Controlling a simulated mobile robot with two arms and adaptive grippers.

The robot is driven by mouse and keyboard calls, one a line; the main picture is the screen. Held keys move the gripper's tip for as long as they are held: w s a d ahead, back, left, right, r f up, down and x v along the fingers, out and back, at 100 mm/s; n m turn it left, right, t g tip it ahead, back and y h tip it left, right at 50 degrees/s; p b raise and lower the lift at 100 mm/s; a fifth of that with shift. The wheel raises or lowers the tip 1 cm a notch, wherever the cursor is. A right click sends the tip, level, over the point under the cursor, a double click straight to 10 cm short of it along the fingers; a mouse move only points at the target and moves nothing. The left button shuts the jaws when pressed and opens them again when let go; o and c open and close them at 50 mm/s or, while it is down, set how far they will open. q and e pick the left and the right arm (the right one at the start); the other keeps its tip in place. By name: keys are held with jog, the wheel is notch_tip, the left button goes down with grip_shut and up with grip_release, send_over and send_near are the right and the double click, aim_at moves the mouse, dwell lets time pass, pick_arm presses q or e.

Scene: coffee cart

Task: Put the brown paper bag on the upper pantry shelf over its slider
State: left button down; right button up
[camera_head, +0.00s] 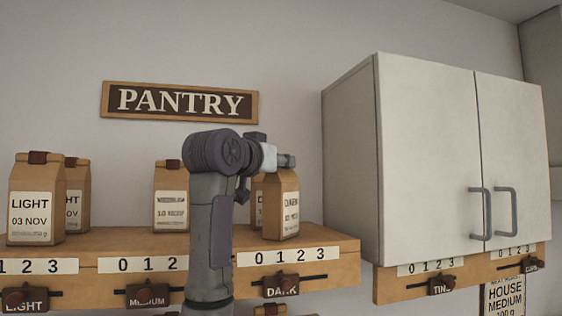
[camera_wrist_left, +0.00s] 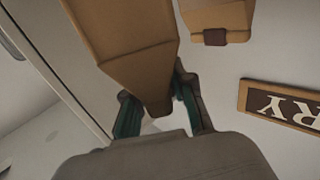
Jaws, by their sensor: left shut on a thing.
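The brown paper bag (camera_head: 286,208) has a white label that seems to read DARK. My left gripper (camera_head: 280,162) is at its top, and in the left wrist view the gripper (camera_wrist_left: 157,98) is shut on the narrow top of the bag (camera_wrist_left: 125,35). The bag is upright over the right part of the upper pantry shelf (camera_head: 335,243); I cannot tell if its base touches the wood. The DARK slider (camera_head: 281,287) is on the shelf front below it, under a 0 1 2 3 strip. My right gripper is not in view.
Another bag (camera_head: 257,196) stands close behind it, also in the left wrist view (camera_wrist_left: 217,18). LIGHT bags (camera_head: 32,205) and a MEDIUM bag (camera_head: 171,200) stand further left. A closed white cabinet (camera_head: 425,150) is close on the right. My left arm hides part of the shelf.

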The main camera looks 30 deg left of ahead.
pick_arm(q)
jog(key=c, duration=1.3)
grip_release()
jog(key=shift+d, duration=0.1)
jog(key=shift+c, duration=0.2)
jog(key=o, duration=0.4)
jog(key=shift+s+d+r, duration=0.1)
jog(key=shift+s, duration=0.05)
jog(key=shift+c, duration=0.2)
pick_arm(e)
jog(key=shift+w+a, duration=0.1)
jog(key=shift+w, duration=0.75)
pick_arm(q)
jog(key=shift+s+b, duration=0.15)
jog(key=shift+b, duration=0.15)
jog(key=s+b, duration=0.6)
jog(key=s, duration=0.5)
jog(key=shift+s+d+b, duration=0.3)
jog(key=shift+d, duration=0.15)
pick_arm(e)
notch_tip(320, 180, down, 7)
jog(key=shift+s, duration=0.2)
